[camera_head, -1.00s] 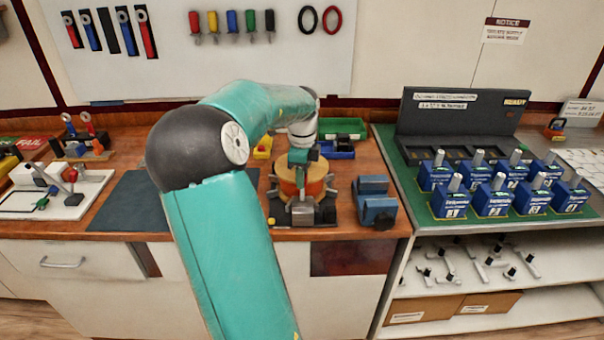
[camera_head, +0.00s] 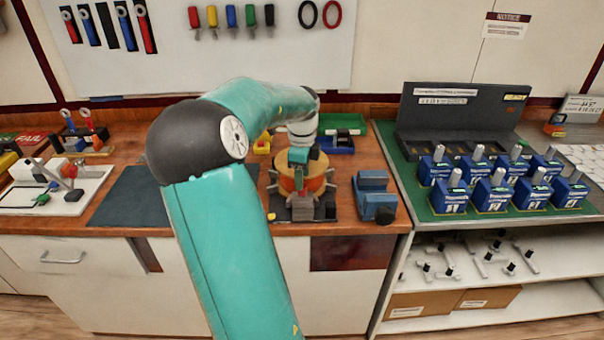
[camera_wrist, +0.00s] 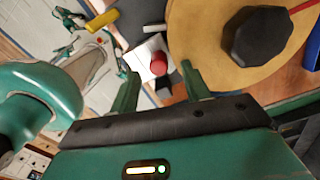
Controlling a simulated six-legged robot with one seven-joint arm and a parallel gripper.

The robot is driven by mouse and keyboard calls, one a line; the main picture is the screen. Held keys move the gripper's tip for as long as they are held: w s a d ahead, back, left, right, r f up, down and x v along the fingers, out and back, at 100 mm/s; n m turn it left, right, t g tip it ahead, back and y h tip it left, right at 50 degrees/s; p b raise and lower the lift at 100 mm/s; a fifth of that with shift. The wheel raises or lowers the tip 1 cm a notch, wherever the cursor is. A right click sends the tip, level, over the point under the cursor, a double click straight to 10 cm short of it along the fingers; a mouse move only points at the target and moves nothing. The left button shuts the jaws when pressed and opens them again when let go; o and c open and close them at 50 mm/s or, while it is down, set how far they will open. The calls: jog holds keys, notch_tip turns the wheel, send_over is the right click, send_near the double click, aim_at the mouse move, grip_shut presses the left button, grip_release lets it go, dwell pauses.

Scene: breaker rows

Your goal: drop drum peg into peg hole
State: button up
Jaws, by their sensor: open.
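A round tan-orange drum (camera_head: 288,185) stands in a dark stand with grey blocks around it on the wooden bench. In the wrist view, the tan drum top (camera_wrist: 207,45) shows with a black many-sided knob (camera_wrist: 258,35) and a red line. My gripper (camera_head: 300,157) is over the drum in the head view. In the wrist view, my gripper (camera_wrist: 160,84) has its two teal fingers apart with nothing held between them. Beyond the fingertips, beside the drum, is a red round piece (camera_wrist: 158,63) by a white block. I cannot tell whether it is the peg. No peg hole is clearly visible.
A blue vise-like block (camera_head: 373,195) stands right of the drum. Behind are a blue bin (camera_head: 338,147) and a green tray (camera_head: 356,128). Several blue numbered units (camera_head: 449,198) stand on a green mat at right. A dark mat (camera_head: 128,198) lies clear at left.

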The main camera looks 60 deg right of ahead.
notch_tip(320, 180, up, 14)
dwell(0.5)
jog(key=shift+f, duration=0.1)
dwell(0.4)
jog(key=w+a+n+t, duration=0.1)
jog(key=w+a+n, duration=0.2)
jog(key=a+n, duration=0.35)
jog(key=w+a+f+n+t+y, duration=0.1)
jog(key=w+a+n, duration=0.3)
jog(key=a, duration=0.6)
jog(key=w+a+n+t, duration=0.1)
jog(key=w+a+n, duration=0.2)
jog(key=a+n, duration=0.45)
jog(key=s+a+f+n+t, duration=0.1)
jog(key=s+a+f+n, duration=0.1)
jog(key=a+n, duration=0.5)
jog(key=s+a+f+n+t+h, duration=0.1)
jog(key=s+a+n, duration=0.3)
jog(key=a, duration=1.4)
jog(key=n, duration=0.4)
jog(key=shift+f+n+t, duration=0.3)
jog(key=shift+f, duration=0.05)
jog(key=shift+c, duration=0.2)
